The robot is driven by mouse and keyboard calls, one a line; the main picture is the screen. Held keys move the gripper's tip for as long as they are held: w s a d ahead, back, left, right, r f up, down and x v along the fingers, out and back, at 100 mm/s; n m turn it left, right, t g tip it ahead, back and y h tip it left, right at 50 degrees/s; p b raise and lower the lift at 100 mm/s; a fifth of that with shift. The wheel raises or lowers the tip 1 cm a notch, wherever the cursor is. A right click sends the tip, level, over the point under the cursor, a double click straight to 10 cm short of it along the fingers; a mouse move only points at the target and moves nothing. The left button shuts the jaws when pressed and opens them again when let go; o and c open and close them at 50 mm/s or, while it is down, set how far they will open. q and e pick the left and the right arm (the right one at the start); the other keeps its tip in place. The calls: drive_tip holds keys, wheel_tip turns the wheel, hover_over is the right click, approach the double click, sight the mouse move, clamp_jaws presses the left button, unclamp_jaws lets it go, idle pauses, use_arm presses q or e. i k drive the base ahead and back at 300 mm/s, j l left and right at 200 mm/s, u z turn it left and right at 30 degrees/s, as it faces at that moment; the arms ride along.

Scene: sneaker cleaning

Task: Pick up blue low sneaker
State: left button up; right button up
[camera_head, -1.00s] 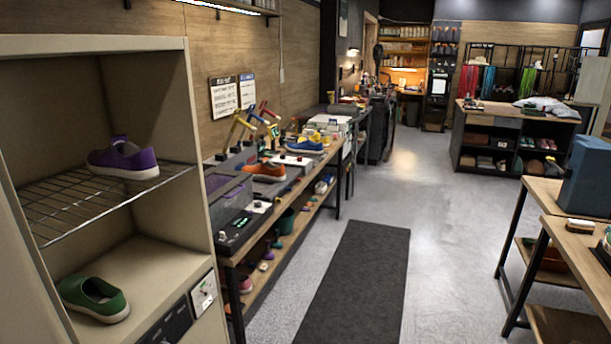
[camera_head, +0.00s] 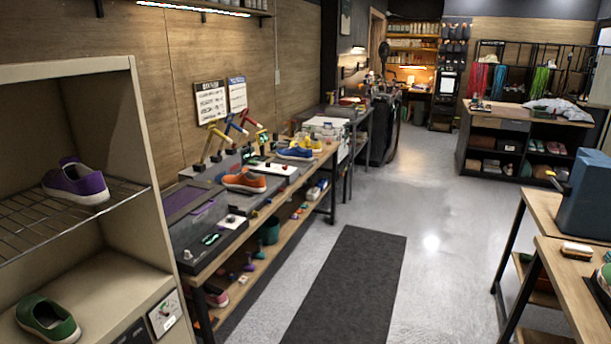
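A blue low sneaker (camera_head: 295,154) with a pale sole and some yellow on it sits on the long workbench (camera_head: 211,264) along the left wall. It is towards the far part of the bench, behind an orange sneaker (camera_head: 244,181). Nothing touches it that I can make out. Neither of my grippers shows in the head view.
A beige cabinet (camera_head: 151,165) at the near left holds a purple sneaker (camera_head: 76,184) and a green one (camera_head: 47,319). A dark mat (camera_head: 350,290) lies on the open floor. A table with a blue box (camera_head: 584,200) stands at the right.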

sight(297, 153)
drive_tip(key=i+l+u, duration=0.15)
drive_tip(key=i+l, duration=0.8)
drive_tip(key=l, duration=0.15)
drive_tip(key=i+l+u, duration=0.25)
drive_tip(key=i+l, duration=2.05)
drive_tip(key=i, duration=0.25)
drive_tip(key=i+l+u, duration=0.1)
drive_tip(key=i+l, duration=0.15)
drive_tip(key=i, duration=0.25)
drive_tip(key=i+l, duration=0.25)
drive_tip(key=i, duration=0.25)
drive_tip(key=i+u, duration=0.05)
